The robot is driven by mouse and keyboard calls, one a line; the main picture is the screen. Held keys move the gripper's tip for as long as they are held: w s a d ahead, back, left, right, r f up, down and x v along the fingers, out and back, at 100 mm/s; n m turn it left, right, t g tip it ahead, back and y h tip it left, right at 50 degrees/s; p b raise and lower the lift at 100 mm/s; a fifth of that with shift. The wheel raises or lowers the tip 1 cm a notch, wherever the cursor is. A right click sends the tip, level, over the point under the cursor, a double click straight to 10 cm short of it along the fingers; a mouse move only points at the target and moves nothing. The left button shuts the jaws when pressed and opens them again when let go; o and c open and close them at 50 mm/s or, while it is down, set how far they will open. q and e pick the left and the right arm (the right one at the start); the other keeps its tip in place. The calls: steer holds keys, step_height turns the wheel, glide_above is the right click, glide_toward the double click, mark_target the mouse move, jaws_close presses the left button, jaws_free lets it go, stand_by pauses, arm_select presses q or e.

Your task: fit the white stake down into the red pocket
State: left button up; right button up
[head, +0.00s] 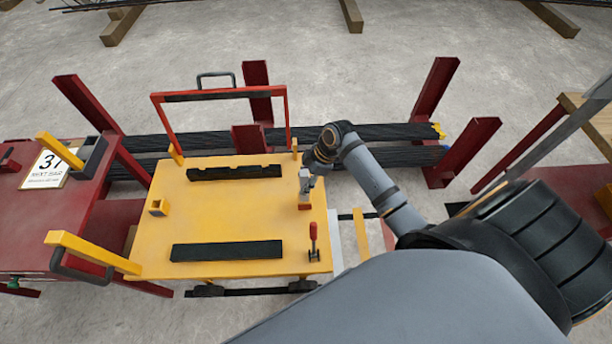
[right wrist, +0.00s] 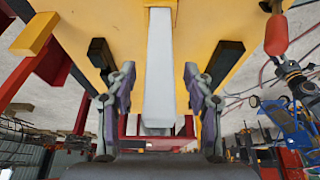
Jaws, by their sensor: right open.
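The white stake (right wrist: 160,70) stands between the fingers of my right gripper (right wrist: 160,105) in the right wrist view. Clear gaps show on both sides of it, so the gripper is open around it and not touching it. The stake's far end meets the yellow table (right wrist: 110,15). In the head view my right gripper (head: 306,180) is over the right edge of the yellow table (head: 215,222). A small orange-red block (head: 304,206) shows just below it; I cannot tell if this is the red pocket. My left gripper is out of view.
A red-handled clamp (head: 313,236) stands near the table's right front corner. Two black bars (head: 227,250) lie on the table, and a small yellow socket (head: 158,207) is at its left. A red frame (head: 288,118) rises behind. The table's middle is clear.

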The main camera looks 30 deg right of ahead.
steer(key=v, duration=1.2)
steer(key=shift+a, duration=0.1)
steer(key=w+d+f+m+t+h, duration=0.1)
steer(key=d+f+m, duration=0.15)
steer(key=f, duration=0.45)
steer(key=w+d+f+m, duration=0.1)
steer(key=d+f+m, duration=0.15)
steer(key=f, duration=0.35)
steer(key=s+d+f+m+h, duration=0.1)
steer(key=s+d+f+m, duration=0.15)
steer(key=f, duration=0.55)
steer(key=s+d+f+m+h, duration=0.1)
steer(key=s+d+f+m, duration=0.2)
steer(key=f, duration=0.5)
steer(key=s+a+f+m+g+h, duration=0.1)
steer(key=s+a+f+m+h, duration=0.15)
steer(key=s+f, duration=1.05)
steer(key=s+a+f, duration=0.2)
steer(key=s+a, duration=0.1)
steer(key=s, duration=0.5)
steer(key=s+a+f, duration=0.3)
steer(key=s+a, duration=0.1)
steer(key=s, duration=0.5)
steer(key=shift+s+f+n+g, duration=0.25)
steer(key=shift+s+n+g, duration=0.05)
steer(key=shift+s+g, duration=0.1)
steer(key=shift+w+a+y, duration=0.1)
steer(key=shift+y, duration=0.15)
